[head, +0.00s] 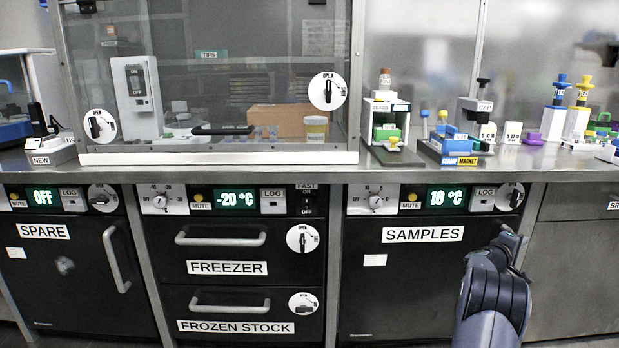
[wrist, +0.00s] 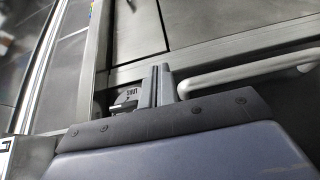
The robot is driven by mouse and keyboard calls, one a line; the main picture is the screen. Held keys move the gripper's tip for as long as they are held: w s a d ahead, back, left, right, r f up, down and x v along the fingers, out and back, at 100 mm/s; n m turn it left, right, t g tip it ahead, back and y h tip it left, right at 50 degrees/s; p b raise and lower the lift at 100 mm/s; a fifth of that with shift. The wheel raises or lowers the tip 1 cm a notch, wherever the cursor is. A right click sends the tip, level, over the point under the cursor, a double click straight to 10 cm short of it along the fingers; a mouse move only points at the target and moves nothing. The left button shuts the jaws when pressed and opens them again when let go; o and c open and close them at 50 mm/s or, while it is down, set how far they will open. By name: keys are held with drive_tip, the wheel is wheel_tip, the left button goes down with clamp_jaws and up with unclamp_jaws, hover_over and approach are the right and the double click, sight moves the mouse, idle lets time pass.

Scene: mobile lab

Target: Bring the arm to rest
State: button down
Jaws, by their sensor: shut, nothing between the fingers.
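My arm (head: 492,298) reaches up from the lower right of the head view, in front of the SAMPLES door (head: 395,285). My gripper (head: 508,234) is at its upper end, just below the round OPEN/SHUT knob (head: 509,197). In the wrist view my gripper (wrist: 160,72) shows its two grey fingers together, with nothing between them. A dark knob on a white dial (wrist: 128,97) lies just left of the fingers, partly hidden by my gripper body. A pale bar handle (wrist: 245,73) runs to the right of them. I cannot tell whether the fingers touch either one.
The steel bench (head: 260,175) runs across above the cabinets, with a glass-fronted hood (head: 230,90) on it. A blue block stand (head: 455,148) and other small lab items stand near the bench edge. The FREEZER drawer (head: 225,255) and SPARE door (head: 65,270) look closed.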

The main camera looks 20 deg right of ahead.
drive_tip(key=w+d, duration=0.1)
drive_tip(key=w, duration=0.5)
drive_tip(key=shift+d, duration=0.3)
drive_tip(key=shift+w, duration=0.15)
idle(0.4)
